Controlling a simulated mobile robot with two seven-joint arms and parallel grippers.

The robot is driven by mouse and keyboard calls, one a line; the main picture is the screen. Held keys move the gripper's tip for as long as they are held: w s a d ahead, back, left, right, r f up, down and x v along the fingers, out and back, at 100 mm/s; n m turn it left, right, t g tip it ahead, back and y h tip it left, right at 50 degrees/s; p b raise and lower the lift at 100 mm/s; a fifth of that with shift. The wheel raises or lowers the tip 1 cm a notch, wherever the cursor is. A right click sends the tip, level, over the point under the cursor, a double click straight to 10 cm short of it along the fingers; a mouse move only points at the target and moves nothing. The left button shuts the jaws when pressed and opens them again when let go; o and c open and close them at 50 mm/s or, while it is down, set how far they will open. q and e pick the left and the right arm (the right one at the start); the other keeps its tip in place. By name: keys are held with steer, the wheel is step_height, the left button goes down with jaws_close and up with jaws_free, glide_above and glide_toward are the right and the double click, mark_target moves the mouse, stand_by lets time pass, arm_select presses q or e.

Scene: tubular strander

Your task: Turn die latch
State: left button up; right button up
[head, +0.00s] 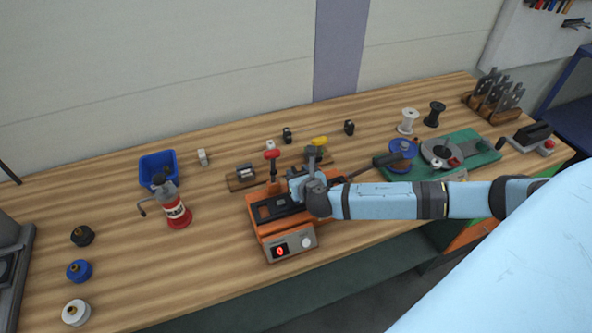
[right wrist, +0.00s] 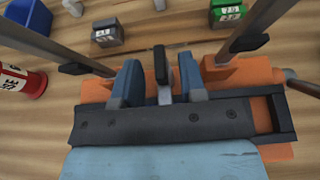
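The orange die unit (head: 270,218) stands on the bench, with a grey front panel holding a red display and a pale knob. My right gripper (head: 297,186) is over its top, and my arm hides part of the unit. In the right wrist view, the two blue-grey fingers (right wrist: 160,82) stand apart on either side of a small dark latch lever (right wrist: 161,64) with a light grey stem. A narrow gap shows on each side of the lever, so the fingers do not appear to grip it. My left gripper is not in view.
Two upright posts flank the fingers in the right wrist view. A green board (head: 462,152) with a blue spool (head: 402,152) lies right.

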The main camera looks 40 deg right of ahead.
steer(key=shift+x, duration=0.8)
jaws_close()
steer(key=shift+a+m+g+h, duration=0.1)
steer(key=shift+m+g+h, duration=0.5)
steer(key=shift+m+h, duration=1.05)
jaws_free()
